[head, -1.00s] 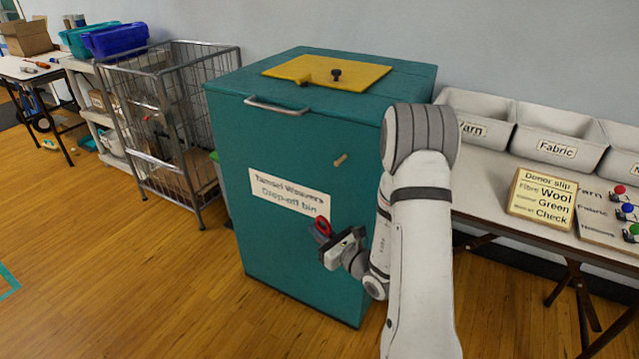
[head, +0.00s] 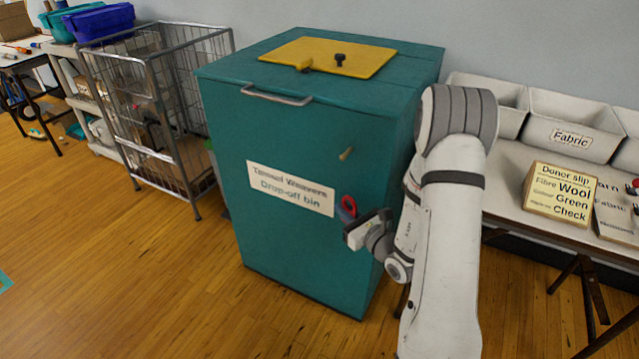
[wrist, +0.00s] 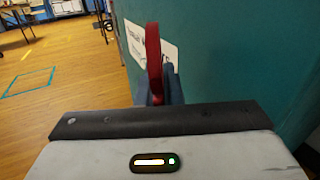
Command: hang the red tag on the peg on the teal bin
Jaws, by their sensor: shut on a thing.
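The teal bin (head: 300,245) stands in the middle of the head view, with a yellow lid panel (head: 330,56) on top. A small wooden peg (head: 346,154) sticks out of its front, right of and above the white label (head: 290,189). My gripper (head: 347,210) is in front of the bin, below the peg and right of the label. It is shut on the red tag (head: 349,203), a ring shape held upright and apart from the peg. In the wrist view the tag (wrist: 153,60) shows edge-on between the fingers; the peg is not seen there.
A wire cage cart (head: 165,110) stands left of the bin. To the right, a table holds grey bins (head: 570,130) and a donor slip sign (head: 560,193). The wooden floor (head: 130,270) at front left is clear.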

